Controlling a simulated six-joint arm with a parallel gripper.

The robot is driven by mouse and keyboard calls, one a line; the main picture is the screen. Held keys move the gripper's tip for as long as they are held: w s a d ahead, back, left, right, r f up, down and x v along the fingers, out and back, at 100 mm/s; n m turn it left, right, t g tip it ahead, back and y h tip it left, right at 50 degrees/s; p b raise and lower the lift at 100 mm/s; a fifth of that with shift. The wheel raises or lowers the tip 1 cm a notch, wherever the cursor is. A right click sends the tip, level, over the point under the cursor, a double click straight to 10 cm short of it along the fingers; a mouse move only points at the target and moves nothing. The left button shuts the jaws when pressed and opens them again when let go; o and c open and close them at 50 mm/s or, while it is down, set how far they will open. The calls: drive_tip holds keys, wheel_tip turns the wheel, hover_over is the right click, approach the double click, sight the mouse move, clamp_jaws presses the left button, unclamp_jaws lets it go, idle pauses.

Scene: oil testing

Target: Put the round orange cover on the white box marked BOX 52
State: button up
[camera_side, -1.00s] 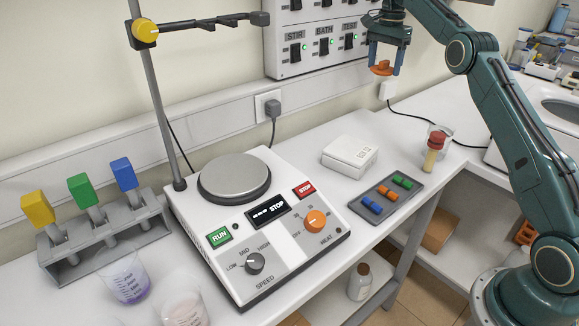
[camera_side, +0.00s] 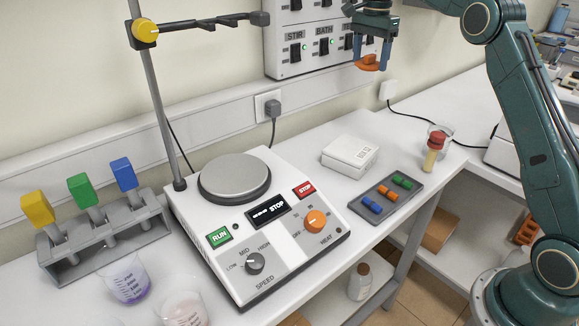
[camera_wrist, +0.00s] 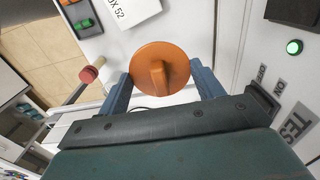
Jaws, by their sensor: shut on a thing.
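The round orange cover (camera_side: 368,63) is held between the blue fingers of my gripper (camera_side: 371,54), high above the bench near the wall. In the wrist view the cover (camera_wrist: 159,68) shows as a disc with a raised bar handle, between the two fingers of my gripper (camera_wrist: 163,85). The white box (camera_side: 350,154) sits on the bench below and to the left of my gripper in the side view. In the wrist view the box (camera_wrist: 130,12) shows part of its BOX 52 marking at the top edge; the rest is cut off.
A grey tray (camera_side: 372,215) with blue, orange and green pieces lies in front of the box. A hotplate unit (camera_side: 284,262) stands to the left. A beaker with a red-topped stick (camera_side: 434,152) stands to the right. The switch panel (camera_side: 284,52) is on the wall close behind my gripper.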

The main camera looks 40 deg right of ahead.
drive_tip(key=r, duration=0.2)
hover_over(351, 147)
drive_tip(key=d, duration=0.1)
drive_tip(key=shift+a, duration=0.6)
wheel_tip(351, 147, down, 20)
drive_tip(key=shift+s+f, duration=0.1)
idle(0.6)
drive_tip(key=o, duration=1)
wheel_tip(351, 147, up, 12)
drive_tip(key=shift+r, duration=0.1)
idle(0.4)
